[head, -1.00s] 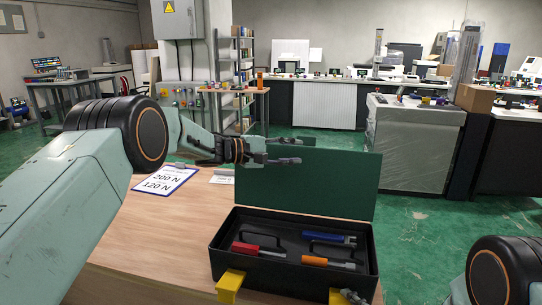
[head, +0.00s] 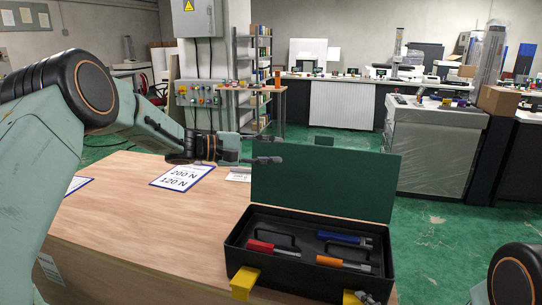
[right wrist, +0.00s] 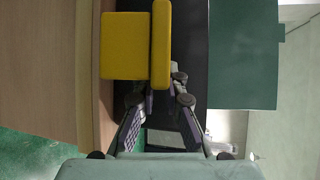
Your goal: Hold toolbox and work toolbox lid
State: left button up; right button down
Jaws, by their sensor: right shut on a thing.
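The black toolbox (head: 310,272) stands open on the wooden table. Its dark green lid (head: 330,185) is upright at the back, and a red-handled tool, a blue tool and an orange-handled tool lie inside. A yellow latch (head: 244,283) is on its front left; a yellow latch (right wrist: 160,45) also shows in the right wrist view. My left gripper (head: 264,149) is open and empty, with its fingertips overlapping the lid's upper left edge; contact cannot be told. My right gripper (right wrist: 162,100) is shut on the toolbox's front side; in the head view it is mostly cut off.
Two paper labels, one reading 200 N and 120 N (head: 181,175), lie on the table (head: 150,225) left of the toolbox. A grey machine cabinet (head: 435,145) stands behind to the right. The table left of the toolbox is mostly clear.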

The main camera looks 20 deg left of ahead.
jog(key=c, duration=1.3)
grip_release()
jog(key=shift+f, duration=0.1)
jog(key=shift+c, duration=0.2)
